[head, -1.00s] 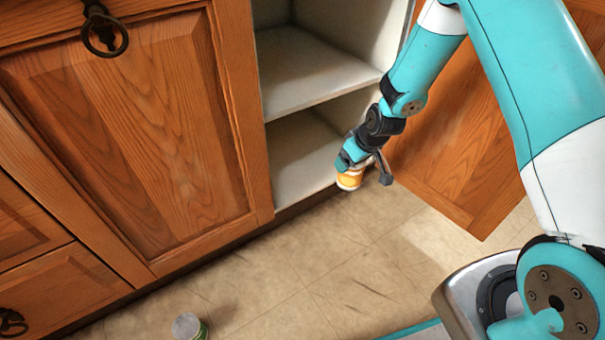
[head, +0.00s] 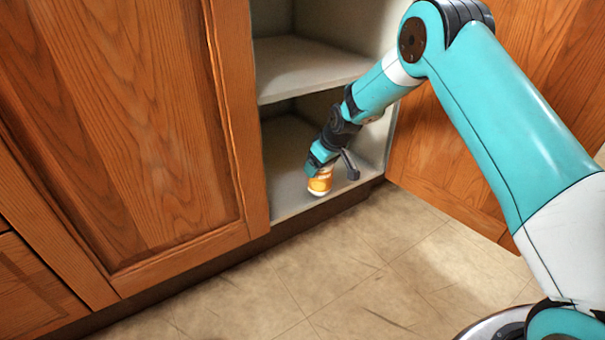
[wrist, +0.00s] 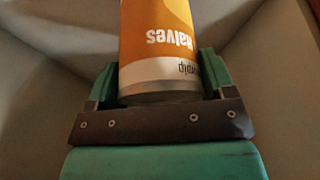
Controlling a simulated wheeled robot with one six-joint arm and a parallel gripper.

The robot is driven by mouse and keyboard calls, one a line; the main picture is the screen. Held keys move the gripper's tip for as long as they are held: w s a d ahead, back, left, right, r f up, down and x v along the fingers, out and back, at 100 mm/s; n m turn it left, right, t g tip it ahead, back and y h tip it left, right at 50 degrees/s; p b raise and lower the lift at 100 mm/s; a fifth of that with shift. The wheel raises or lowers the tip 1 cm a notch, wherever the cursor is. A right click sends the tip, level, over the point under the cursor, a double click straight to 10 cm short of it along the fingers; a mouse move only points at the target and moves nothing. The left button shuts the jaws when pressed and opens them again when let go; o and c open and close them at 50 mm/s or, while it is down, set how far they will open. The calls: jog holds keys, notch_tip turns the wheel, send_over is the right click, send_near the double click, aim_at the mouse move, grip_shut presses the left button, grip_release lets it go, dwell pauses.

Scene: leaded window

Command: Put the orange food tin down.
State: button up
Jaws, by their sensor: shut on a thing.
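The orange food tin (head: 320,181) has an orange and white label and is held in my gripper (head: 322,168), just at the front of the cabinet's bottom compartment. It is slightly tilted in the head view. In the wrist view the tin (wrist: 160,45) stands between the two teal fingers (wrist: 160,85), with label lettering upside down and a bare metal rim nearest the palm. My gripper is shut on it. The cabinet's bottom shelf (head: 285,190) lies around and behind the tin; I cannot tell whether the tin touches it.
A closed wooden door (head: 130,150) is at left, and an open wooden door (head: 450,160) stands at right. The tiled floor (head: 330,270) in front is clear.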

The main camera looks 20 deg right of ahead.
jog(key=w+a+f+b, duration=0.1)
jog(key=w+b, duration=0.1)
jog(key=w+a+f+b, duration=0.1)
jog(key=w+b, duration=0.1)
jog(key=b, duration=0.1)
jog(key=w+a+f+b, duration=0.1)
jog(key=w+b, duration=0.1)
jog(key=shift+w+a+f, duration=0.35)
jog(key=shift+r, duration=0.2)
jog(key=shift+f, duration=0.15)
jog(key=o, duration=1.2)
jog(key=shift+f, duration=0.1)
